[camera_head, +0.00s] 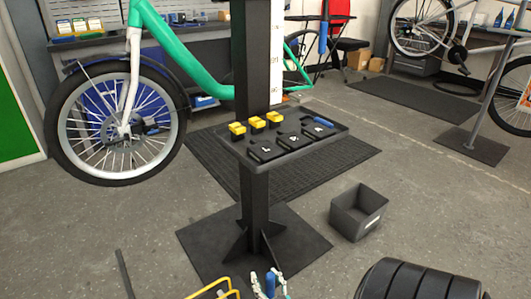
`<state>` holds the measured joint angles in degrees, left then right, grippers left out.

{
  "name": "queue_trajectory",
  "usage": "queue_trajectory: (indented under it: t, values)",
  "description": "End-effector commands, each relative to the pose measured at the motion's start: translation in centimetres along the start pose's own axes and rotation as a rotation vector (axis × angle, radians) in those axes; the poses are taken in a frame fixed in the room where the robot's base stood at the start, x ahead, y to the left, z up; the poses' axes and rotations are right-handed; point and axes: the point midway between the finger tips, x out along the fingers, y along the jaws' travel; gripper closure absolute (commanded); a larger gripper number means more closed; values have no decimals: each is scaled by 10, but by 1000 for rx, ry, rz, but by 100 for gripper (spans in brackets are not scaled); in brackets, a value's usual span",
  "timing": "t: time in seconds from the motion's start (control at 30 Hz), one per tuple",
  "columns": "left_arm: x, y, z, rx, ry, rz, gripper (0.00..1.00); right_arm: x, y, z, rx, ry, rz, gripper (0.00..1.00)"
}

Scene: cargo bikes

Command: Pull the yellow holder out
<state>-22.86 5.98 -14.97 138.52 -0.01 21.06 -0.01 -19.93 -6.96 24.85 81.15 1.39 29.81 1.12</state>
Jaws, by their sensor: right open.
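Several yellow blocks sit in a row along the back-left edge of a black tray (285,158) on a stand: a left one (237,129), a middle one (257,122) and a right one (274,118). A yellow wire frame (215,289) shows at the bottom edge, cut off by the picture. I cannot tell which of these is the holder. My right gripper (269,285) is at the bottom edge, fingers apart, just right of the wire frame and well below the tray. A blue piece shows between its fingers; I cannot tell what it is. My left gripper is not in view.
The stand's black post (254,200) rises from a flat floor plate (205,245). A blue-handled item (322,122) lies at the tray's right end. A grey open bin (358,211) stands on the floor to the right. A green bike (150,40) is behind the tray at left.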

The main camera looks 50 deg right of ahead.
Motion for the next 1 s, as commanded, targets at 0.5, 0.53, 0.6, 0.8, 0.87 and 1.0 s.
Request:
queue_trajectory:
  t: [0.5, 0.53, 0.6, 0.8, 0.87, 1.0]
  values:
    - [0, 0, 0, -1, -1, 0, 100, 0, 0, -59, 0, 3, 0, 51]
    - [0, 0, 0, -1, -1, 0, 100, 0, 0, -65, 0, 3, 0, 51]
    - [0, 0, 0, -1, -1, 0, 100, 0, -1, -76, 0, 2, -1, 51]
    - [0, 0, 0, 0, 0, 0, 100, 0, -1, -96, 1, 1, -1, 51]
    - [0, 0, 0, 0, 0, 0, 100, 0, -1, -99, 1, 0, -1, 51]
    - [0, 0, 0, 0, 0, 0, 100, 0, -1, -100, 1, -1, -1, 51]
